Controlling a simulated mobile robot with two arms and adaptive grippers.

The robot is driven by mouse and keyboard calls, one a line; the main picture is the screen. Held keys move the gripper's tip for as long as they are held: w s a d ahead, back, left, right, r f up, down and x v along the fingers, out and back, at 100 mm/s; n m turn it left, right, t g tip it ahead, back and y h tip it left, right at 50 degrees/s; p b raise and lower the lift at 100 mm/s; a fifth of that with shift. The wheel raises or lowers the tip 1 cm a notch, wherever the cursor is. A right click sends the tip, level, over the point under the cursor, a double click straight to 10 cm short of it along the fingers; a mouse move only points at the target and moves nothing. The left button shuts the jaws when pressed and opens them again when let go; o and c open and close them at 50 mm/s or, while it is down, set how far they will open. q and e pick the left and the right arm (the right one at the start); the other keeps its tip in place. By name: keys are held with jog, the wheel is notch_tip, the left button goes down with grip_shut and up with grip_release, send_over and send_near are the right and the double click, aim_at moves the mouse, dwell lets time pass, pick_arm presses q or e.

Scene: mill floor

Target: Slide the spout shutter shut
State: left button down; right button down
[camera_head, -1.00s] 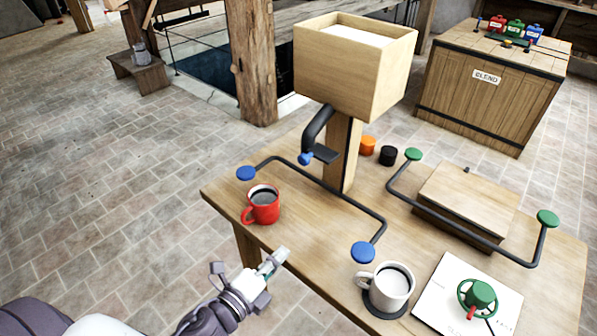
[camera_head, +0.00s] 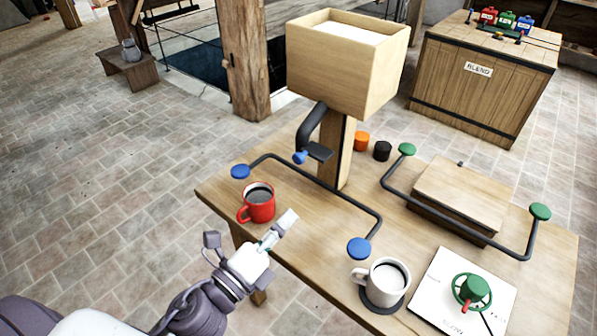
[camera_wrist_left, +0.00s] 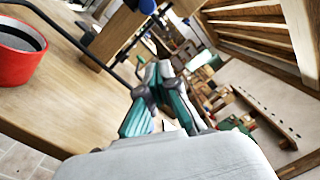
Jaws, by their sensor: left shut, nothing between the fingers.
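The wooden hopper box (camera_head: 345,65) stands on a post at the back of the table. A black curved spout (camera_head: 311,128) comes down on its left side. A dark flat shutter plate (camera_head: 319,151) with a blue knob (camera_head: 300,157) sits at the spout's lower end. In the left wrist view a blue knob (camera_wrist_left: 147,6) shows at the top edge. My left gripper (camera_head: 288,221) is shut and empty, beside the red mug and well short of the spout; its fingers also show in the left wrist view (camera_wrist_left: 165,70). My right gripper is not in view.
A red mug (camera_head: 259,206) stands near the table's left edge and also shows in the wrist view (camera_wrist_left: 18,58). A black rail with blue ends (camera_head: 325,184) runs before the spout. A white mug (camera_head: 385,281) stands at the front, beside a green handwheel (camera_head: 472,290).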

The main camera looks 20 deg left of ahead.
aim_at(301, 156)
pick_arm(q)
jog(key=w+r+p, duration=0.2)
jog(key=w+p, duration=0.2)
jog(key=w, duration=0.5)
jog(key=shift+w+a+r, duration=0.15)
jog(key=shift+a+r, duration=0.15)
jog(key=shift+a, duration=0.1)
jog(key=a, duration=0.1)
jog(key=w+a, duration=0.1)
jog(key=a, duration=0.2)
jog(key=shift+w+a, duration=0.1)
jog(key=shift+w, duration=0.2)
jog(key=shift+r, duration=0.1)
